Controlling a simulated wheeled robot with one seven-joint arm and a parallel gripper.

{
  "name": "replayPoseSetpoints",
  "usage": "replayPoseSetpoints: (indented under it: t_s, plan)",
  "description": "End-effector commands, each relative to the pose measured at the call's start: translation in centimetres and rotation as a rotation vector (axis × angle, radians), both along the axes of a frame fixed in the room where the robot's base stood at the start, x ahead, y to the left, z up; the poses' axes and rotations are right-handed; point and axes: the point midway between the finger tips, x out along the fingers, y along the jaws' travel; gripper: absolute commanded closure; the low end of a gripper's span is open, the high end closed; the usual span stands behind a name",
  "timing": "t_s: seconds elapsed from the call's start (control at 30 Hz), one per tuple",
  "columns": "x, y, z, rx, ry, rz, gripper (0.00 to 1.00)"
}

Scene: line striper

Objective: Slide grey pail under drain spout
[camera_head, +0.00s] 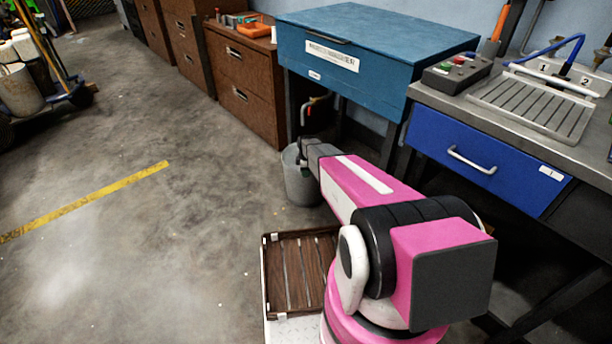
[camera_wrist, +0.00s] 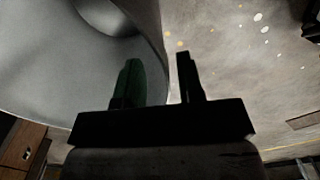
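The grey pail (camera_head: 299,186) stands on the floor in front of the blue cabinet, its right side partly hidden by my arm. The drain spout (camera_head: 311,101), a small pipe with a red part, shows under the blue cabinet, behind and slightly above the pail. My gripper (camera_head: 303,152) is at the pail's rim. In the wrist view, the pail (camera_wrist: 45,75) fills the left side. My gripper (camera_wrist: 160,62) is open there, with one finger over the pail and one past its edge. I cannot tell whether either finger touches it.
The blue cabinet (camera_head: 375,62) stands on dark legs against the wall. Brown drawers (camera_head: 245,90) are to its left, and a bench with a blue drawer (camera_head: 480,165) is to its right. The floor left of the pail is clear, with a yellow line (camera_head: 90,200).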

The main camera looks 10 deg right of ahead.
Motion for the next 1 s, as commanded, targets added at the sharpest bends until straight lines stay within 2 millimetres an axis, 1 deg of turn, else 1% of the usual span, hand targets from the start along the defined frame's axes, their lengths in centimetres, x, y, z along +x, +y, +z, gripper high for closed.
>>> replayPoseSetpoints:
  t_s: [0.03, 0.2, 0.3, 0.4, 0.5, 0.6, 1.0]
  plan:
    - [-0.1, 0.0, 1.3, 0.000, -0.002, 0.000, 0.65]
    - [-0.1, 0.0, 4.4, 0.000, -0.002, -0.001, 0.65]
    - [-0.1, -0.1, 6.0, 0.000, -0.001, -0.001, 0.65]
    - [0.0, -0.1, 7.0, 0.000, 0.000, -0.001, 0.65]
    - [0.0, -0.1, 7.6, 0.000, 0.000, -0.001, 0.65]
    - [0.0, -0.1, 7.8, -0.001, 0.001, -0.001, 0.65]
    - [0.0, -0.1, 7.8, -0.001, 0.001, -0.001, 0.65]
